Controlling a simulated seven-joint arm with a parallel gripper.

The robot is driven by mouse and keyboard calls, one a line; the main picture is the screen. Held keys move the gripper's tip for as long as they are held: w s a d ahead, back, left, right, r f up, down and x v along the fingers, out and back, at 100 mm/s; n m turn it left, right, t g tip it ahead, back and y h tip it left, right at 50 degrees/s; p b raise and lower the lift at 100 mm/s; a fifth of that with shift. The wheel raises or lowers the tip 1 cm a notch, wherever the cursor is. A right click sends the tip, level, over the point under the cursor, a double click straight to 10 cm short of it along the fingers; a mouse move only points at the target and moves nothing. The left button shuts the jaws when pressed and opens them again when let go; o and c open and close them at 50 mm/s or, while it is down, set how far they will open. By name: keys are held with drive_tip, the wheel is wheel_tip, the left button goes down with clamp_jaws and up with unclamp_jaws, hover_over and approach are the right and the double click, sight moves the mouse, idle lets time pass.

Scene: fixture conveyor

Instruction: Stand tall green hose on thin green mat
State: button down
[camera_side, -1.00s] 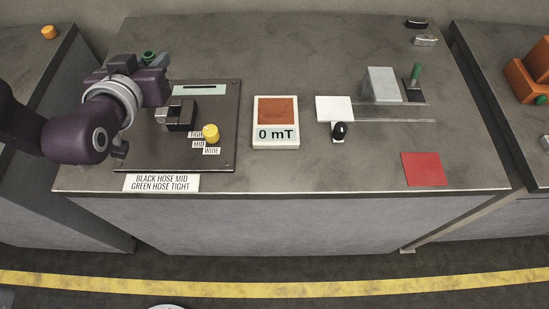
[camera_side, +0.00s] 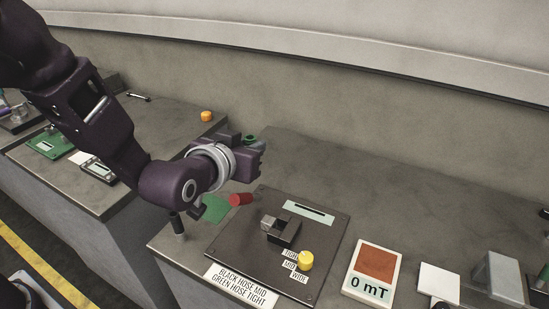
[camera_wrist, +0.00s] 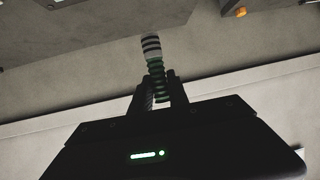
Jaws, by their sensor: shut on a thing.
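My gripper (camera_side: 257,150) is shut on a green ribbed hose, which shows between my fingers in the wrist view (camera_wrist: 157,72). The hose has a dark and pale banded end pointing away from my gripper. In the side view only a short green part of it (camera_side: 249,139) shows; the rest is hidden by my gripper. My gripper is raised above the bench, behind the dark plate. A thin green mat (camera_side: 215,210) lies flat near the left end of the bench, below my wrist and partly covered by it in the picture.
A red cylinder (camera_side: 240,199) lies beside the mat. A black upright piece (camera_side: 178,224) stands left of the mat. The dark plate (camera_side: 233,247) carries a clamp block (camera_side: 283,229) and yellow knob (camera_side: 306,260). A meter (camera_side: 373,270) reads 0 mT. The bench behind is clear.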

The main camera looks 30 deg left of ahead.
drive_tip(key=s+a+n+y, duration=0.2)
drive_tip(key=a+n+y, duration=0.1)
drive_tip(key=a, duration=0.9)
hover_over(212, 208)
wheel_tip(212, 208, down, 7)
drive_tip(key=shift+f+g, duration=0.3)
drive_tip(key=shift+f, duration=0.3)
drive_tip(key=shift+f, duration=3.4)
drive_tip(key=shift+f, duration=0.2)
drive_tip(key=c, duration=1.2)
unclamp_jaws()
wheel_tip(212, 208, up, 10)
drive_tip(key=shift+r, duration=0.1)
